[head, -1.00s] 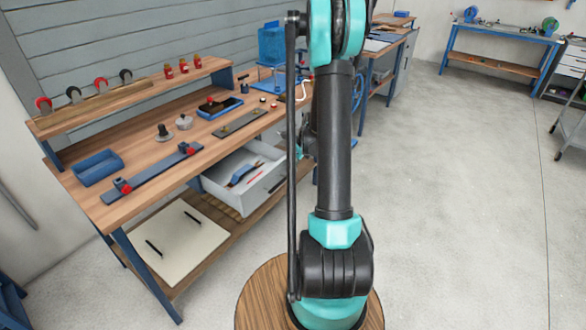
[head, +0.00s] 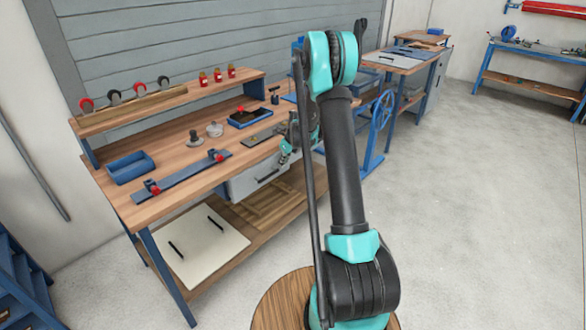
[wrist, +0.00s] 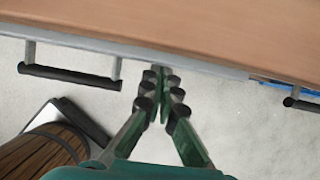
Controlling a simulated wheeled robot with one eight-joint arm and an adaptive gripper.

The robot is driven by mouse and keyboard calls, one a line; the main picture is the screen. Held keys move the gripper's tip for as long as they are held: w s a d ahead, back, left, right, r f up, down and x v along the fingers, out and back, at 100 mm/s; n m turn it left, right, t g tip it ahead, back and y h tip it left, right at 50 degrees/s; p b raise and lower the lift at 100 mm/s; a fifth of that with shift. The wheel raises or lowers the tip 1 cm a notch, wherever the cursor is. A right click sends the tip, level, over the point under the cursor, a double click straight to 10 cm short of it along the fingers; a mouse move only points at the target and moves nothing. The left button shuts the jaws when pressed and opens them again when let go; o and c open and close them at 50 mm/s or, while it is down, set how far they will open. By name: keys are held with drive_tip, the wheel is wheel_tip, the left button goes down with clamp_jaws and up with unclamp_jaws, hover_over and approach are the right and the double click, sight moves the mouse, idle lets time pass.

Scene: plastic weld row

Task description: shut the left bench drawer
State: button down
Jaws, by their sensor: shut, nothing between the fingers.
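The grey bench drawer (head: 258,182) sits under the wooden bench top, its front close to the bench's front edge and its inside out of sight. In the wrist view its front (wrist: 205,68) is a thin grey strip along the wood edge, with a black bar handle (wrist: 70,76) on the left. My gripper (wrist: 160,72) is shut and empty, its fingertips at the drawer front, right of that handle; I cannot tell if they touch. In the head view my gripper (head: 285,157) is small and partly dark against the bench.
The bench top (head: 185,160) holds a blue bin (head: 130,167), a rail with red clamps (head: 185,178) and a blue tray (head: 250,118). A second black handle (wrist: 302,104) shows at the right in the wrist view. The floor right of my arm is clear.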

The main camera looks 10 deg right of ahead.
drive_tip(key=shift+w+a, duration=0.75)
drive_tip(key=shift+w, duration=0.3)
